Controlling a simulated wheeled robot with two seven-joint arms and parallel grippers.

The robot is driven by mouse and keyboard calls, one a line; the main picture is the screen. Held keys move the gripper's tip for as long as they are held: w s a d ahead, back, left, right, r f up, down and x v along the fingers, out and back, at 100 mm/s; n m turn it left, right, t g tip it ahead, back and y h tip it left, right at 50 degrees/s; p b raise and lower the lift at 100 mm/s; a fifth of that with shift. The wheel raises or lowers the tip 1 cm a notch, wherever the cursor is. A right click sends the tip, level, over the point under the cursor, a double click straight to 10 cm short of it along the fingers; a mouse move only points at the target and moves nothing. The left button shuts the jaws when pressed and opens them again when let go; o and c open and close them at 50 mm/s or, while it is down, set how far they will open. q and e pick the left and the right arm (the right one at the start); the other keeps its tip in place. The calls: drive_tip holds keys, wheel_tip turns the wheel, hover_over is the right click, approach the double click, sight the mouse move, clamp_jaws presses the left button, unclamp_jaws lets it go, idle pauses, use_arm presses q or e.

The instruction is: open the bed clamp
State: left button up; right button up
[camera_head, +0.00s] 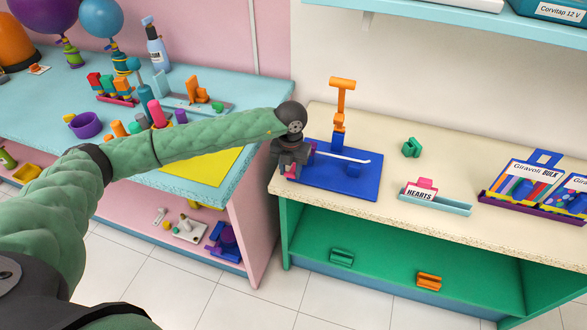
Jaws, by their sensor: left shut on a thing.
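A blue flat bed (352,183) lies on the cream counter at the right, with an orange T-shaped upright (341,101) at its back. A thin white bar (343,157) runs above the bed, from its left side toward the right. My left gripper (291,172) points down at the bed's left edge. It is shut on a small pink part (291,171), which looks like part of the bed clamp. The fingers and wrist hide most of this part and the clamp's left end. My right gripper is not in view.
A green clip (412,147), a teal tray with a HEARTS card (419,190) and a purple rack of packets (535,200) stand to the right on the counter (455,155). The turquoise table (40,107) at left holds balloons, a bottle and several small tools under my left arm.

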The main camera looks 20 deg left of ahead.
sight(291, 172)
use_arm(q)
drive_tip(key=shift+w+r, duration=0.15)
drive_tip(key=shift+r, duration=0.1)
drive_tip(key=shift+w+r, duration=0.15)
drive_tip(key=shift+r, duration=0.35)
drive_tip(key=shift+w+r, duration=0.1)
drive_tip(key=shift+r, duration=0.1)
drive_tip(key=shift+w+r, duration=0.4)
drive_tip(key=shift+r, duration=0.2)
